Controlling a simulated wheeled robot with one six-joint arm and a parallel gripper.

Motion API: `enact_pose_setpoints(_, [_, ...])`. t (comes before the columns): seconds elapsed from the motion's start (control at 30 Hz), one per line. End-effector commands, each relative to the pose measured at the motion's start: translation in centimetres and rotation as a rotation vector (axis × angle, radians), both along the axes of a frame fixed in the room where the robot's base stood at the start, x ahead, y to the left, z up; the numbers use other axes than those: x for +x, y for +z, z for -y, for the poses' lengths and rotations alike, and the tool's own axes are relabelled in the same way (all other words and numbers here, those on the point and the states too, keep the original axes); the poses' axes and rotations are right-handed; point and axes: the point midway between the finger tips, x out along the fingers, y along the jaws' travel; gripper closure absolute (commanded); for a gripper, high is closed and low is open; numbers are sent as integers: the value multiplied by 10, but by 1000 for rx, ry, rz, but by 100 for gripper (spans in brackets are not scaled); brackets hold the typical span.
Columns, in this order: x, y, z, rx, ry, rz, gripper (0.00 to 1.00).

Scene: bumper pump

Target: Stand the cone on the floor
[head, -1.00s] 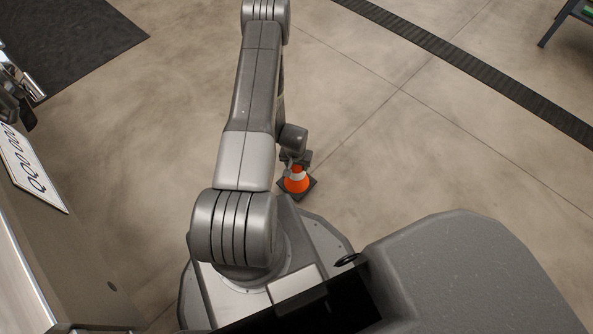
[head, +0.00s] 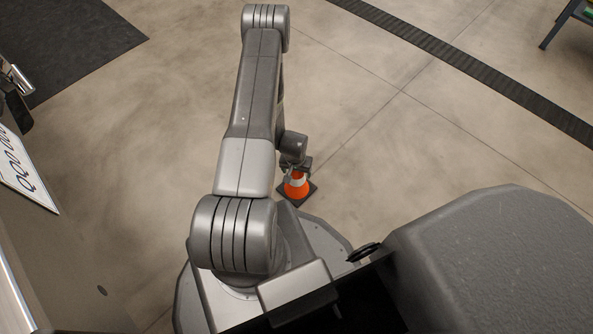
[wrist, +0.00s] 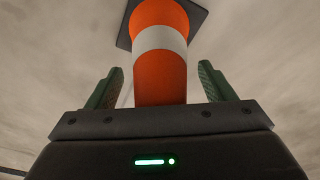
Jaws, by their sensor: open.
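The orange cone (head: 297,189) with a white band and a dark square base stands upright on the floor in the head view, close in front of my base. My gripper (head: 296,168) is over its upper part. In the wrist view the cone (wrist: 160,75) lies between the two green finger pads of my gripper (wrist: 160,88). The fingers are open, with a gap visible on each side of the cone. The cone's tip is hidden by the gripper body.
The concrete floor (head: 400,150) around the cone is clear. A dark floor strip (head: 470,70) crosses at the upper right, and a dark mat (head: 70,45) lies at the upper left. A white panel (head: 22,172) is at the left edge. A shelf leg (head: 553,30) shows at the top right.

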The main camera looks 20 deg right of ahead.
Motion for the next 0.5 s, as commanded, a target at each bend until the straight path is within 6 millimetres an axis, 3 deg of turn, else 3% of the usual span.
enact_pose_setpoints(0.17, [0, 5, 0, 0, 0, 0, 24])
enact_pose_setpoints(0.5, [-6, 77, -4, -1, 0, 0, 24])
